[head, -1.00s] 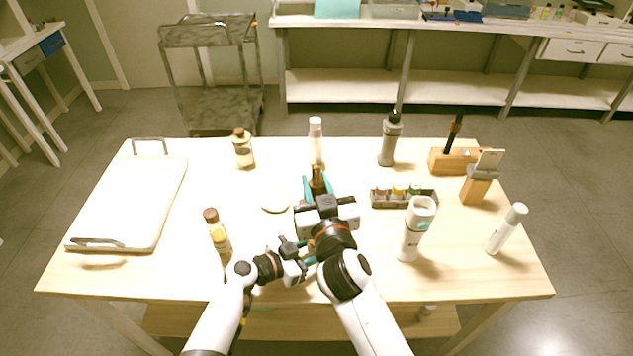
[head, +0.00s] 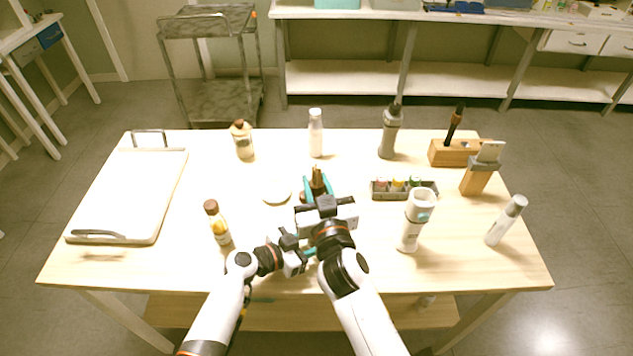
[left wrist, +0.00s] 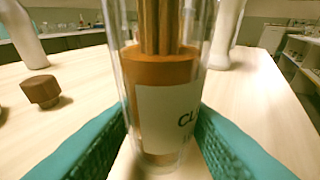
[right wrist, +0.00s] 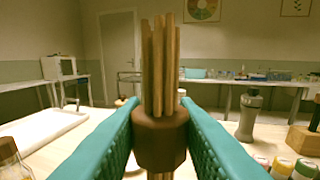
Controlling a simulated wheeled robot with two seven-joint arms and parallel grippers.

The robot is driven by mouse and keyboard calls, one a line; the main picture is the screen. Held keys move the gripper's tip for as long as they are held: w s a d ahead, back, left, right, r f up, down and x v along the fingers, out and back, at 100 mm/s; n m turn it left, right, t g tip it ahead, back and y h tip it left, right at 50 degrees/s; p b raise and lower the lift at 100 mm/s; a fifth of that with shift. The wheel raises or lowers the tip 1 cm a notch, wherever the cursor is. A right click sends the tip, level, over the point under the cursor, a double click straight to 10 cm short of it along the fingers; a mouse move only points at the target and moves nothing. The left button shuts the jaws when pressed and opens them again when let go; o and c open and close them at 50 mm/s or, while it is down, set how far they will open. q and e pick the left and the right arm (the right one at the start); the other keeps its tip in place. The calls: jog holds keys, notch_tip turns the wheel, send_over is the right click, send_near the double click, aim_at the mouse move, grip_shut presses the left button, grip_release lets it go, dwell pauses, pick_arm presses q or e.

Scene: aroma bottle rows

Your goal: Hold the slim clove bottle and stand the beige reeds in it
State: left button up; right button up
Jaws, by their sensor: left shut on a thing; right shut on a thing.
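The clove bottle (left wrist: 165,115) is clear, slim glass with orange-brown liquid and a pale label, upright in the left wrist view. My left gripper (head: 308,252) is shut around it; the bottle is mostly hidden in the head view. The beige reeds (right wrist: 160,60) form an upright bundle in a dark brown collar (right wrist: 160,138). My right gripper (right wrist: 162,145) is shut on that collar; it also shows in the head view (head: 318,190). In the left wrist view the reeds (left wrist: 158,25) are inside the bottle's glass, reaching down to the liquid. Their lower ends are not distinguishable.
A brown cap (left wrist: 41,91) lies on the table in the left wrist view. A small rack of jars (head: 403,196) and a round pale disc (head: 276,196) are nearby.

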jog(key=shift+f, duration=0.55)
jog(key=shift+f, duration=0.3)
jog(key=shift+a+f, duration=0.1)
jog(key=shift+f, duration=0.85)
